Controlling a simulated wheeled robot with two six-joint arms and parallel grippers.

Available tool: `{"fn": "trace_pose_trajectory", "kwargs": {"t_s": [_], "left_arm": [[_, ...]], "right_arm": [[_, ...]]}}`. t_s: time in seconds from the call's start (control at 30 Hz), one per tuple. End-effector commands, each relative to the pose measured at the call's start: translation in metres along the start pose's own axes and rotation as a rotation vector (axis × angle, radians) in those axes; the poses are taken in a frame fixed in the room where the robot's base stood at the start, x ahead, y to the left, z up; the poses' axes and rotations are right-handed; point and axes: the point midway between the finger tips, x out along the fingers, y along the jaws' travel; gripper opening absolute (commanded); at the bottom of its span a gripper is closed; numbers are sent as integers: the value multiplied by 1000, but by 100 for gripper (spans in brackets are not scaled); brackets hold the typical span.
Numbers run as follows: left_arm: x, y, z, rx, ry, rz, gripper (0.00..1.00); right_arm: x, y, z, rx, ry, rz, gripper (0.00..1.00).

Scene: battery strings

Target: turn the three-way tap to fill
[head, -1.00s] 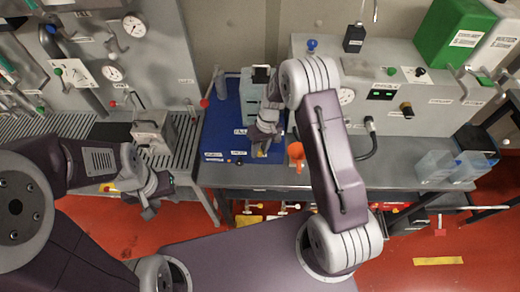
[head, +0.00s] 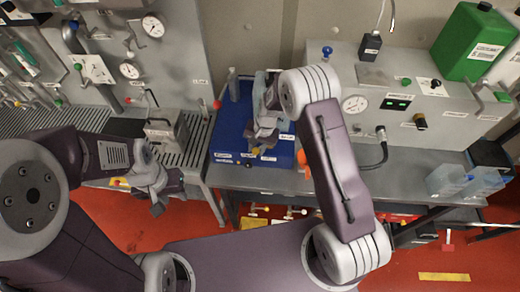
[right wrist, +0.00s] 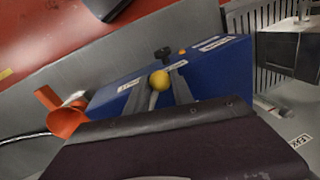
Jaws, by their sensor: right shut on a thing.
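The blue board (head: 228,135) stands on the bench in the middle of the head view. My right gripper (head: 260,146) is over its front part. In the right wrist view a yellow ball knob on a short pale stem (right wrist: 160,80), which looks like the tap's handle, stands between the fingers of my right gripper (right wrist: 158,88). The gripper is shut on it. The tap body is hidden by the gripper, and its position labels are too small to read. My left gripper (head: 168,196) is empty, fingers apart, over the floor in front of the left bench.
An orange funnel (right wrist: 65,115) is close beside my right gripper. A black knob (right wrist: 163,53) sits just beyond the yellow one. A metal box (head: 166,132) stands on the slatted left bench. Clear containers (head: 465,183) stand at the right. A green canister (head: 474,42) is at the back right.

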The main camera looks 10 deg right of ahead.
Motion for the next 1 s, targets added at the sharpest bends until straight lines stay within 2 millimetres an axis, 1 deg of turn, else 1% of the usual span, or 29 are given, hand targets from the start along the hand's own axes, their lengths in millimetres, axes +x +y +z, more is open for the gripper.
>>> {"fn": "trace_pose_trajectory", "kwargs": {"t_s": [0.1,0.33,0.87,0.9,0.93,1.0], "left_arm": [[-4,0,0,0,0,0,36],[-7,0,-1,0,0,0,36],[-7,0,-1,0,0,0,36],[-7,0,-1,0,0,0,36],[-7,0,-1,0,0,0,36],[-7,0,-1,0,0,0,36]], "right_arm": [[-2,-5,-4,53,15,-4,0],[-1,-9,-6,116,27,-4,0],[0,-10,-8,135,33,-5,0],[0,-10,-8,135,33,-5,40],[0,-10,-8,135,33,-5,48],[0,-10,-8,135,32,-4,50]]}}
